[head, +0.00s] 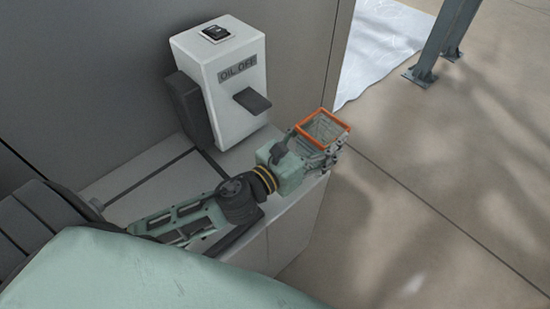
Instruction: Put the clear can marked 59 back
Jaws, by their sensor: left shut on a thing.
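A clear square-sided can with an orange rim (326,128) is at the end of my left arm. My left gripper (322,150) is shut on the can and holds it over or just past the right edge of the light grey cabinet top. The can's mouth faces up toward the camera and it looks empty. No number can be read on it from here. Parts of the gripper's fingers are hidden behind the can and the wrist. My right gripper is not in view.
A white box (235,105) marked "OIL OFF", with a dark lever and a black top switch, stands on the cabinet (135,178) against a grey wall. Open concrete floor (430,190) lies to the right. A grey metal post (443,40) stands at the upper right beside a white sheet (385,45).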

